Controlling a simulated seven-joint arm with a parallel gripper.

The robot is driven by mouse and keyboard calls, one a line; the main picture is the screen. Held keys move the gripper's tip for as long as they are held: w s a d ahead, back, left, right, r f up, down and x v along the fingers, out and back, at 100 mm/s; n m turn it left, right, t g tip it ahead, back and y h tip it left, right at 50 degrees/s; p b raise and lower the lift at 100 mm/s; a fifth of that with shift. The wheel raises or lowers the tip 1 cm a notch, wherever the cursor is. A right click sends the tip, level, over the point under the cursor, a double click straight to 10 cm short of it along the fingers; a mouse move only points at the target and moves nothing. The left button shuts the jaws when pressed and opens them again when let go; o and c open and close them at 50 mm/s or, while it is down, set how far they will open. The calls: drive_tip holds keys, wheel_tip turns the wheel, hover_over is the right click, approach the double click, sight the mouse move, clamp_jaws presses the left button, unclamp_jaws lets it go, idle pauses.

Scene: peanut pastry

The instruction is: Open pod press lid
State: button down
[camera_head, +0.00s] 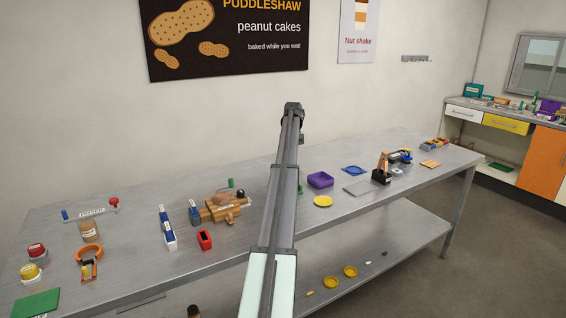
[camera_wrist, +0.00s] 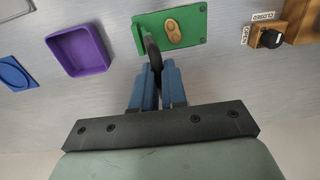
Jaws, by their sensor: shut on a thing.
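In the wrist view, a green plate (camera_wrist: 194,38) with a tan peanut shape on it, seemingly the pod press lid, lies at the top centre. A dark curved handle (camera_wrist: 152,48) stands at its left lower edge. My gripper (camera_wrist: 156,68) has its blue fingers shut on this handle. The lower part of the handle is hidden between the fingers. In the head view my arm covers the gripper and most of the press; only a small green bit (camera_head: 300,189) shows to the right of the arm.
A purple tray (camera_wrist: 78,51) and a blue dish (camera_wrist: 14,74) are to the left in the wrist view. A black knob (camera_wrist: 270,38) with OPEN and CLOSED labels is at the right. In the head view, a yellow disc (camera_head: 323,201) lies right of my arm.

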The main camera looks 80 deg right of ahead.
drive_tip(key=shift+s+d+f, duration=0.15)
drive_tip(key=shift+s+d, duration=0.7)
drive_tip(key=shift+s, duration=0.05)
drive_tip(key=shift+s+d+f, duration=0.1)
drive_tip(key=shift+s+d, duration=0.7)
drive_tip(key=shift+s, duration=0.05)
drive_tip(key=c, duration=1.2)
unclamp_jaws()
drive_tip(key=shift+r, duration=0.1)
drive_tip(key=shift+o, duration=0.2)
drive_tip(key=shift+d, duration=0.1)
wheel_tip(320, 180, up, 14)
drive_tip(key=shift+s+d, duration=0.15)
